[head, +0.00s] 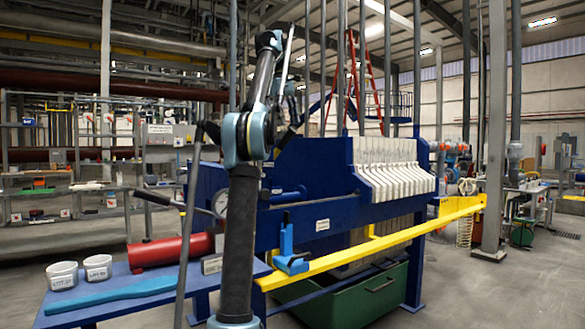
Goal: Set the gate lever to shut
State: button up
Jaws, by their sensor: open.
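A blue lever (287,240) stands upright on a blue bracket (292,264) at the near end of the yellow rail, in front of the filter press; I cannot tell for sure that it is the gate lever. A long grey bar (188,225) with a dark top rises at the left of my arm, and it could also be a lever. My gripper (289,132) is small and dark, mostly hidden behind my folded arm. It is above the press's blue frame, apart from the blue lever, and nothing shows in it.
The blue press (300,185) holds a row of white plates (395,168) above a green bin (345,300). The yellow rail (400,242) runs along its front. A blue bench (150,290) at left carries a red cylinder (170,250) and two white cups (62,275).

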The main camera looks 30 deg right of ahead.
notch_tip(320, 180, down, 18)
jog(key=s+d+t, duration=0.1)
jog(key=d, duration=0.1)
jog(key=shift+s+d, duration=0.15)
jog(key=shift+d, duration=0.1)
dwell(0.5)
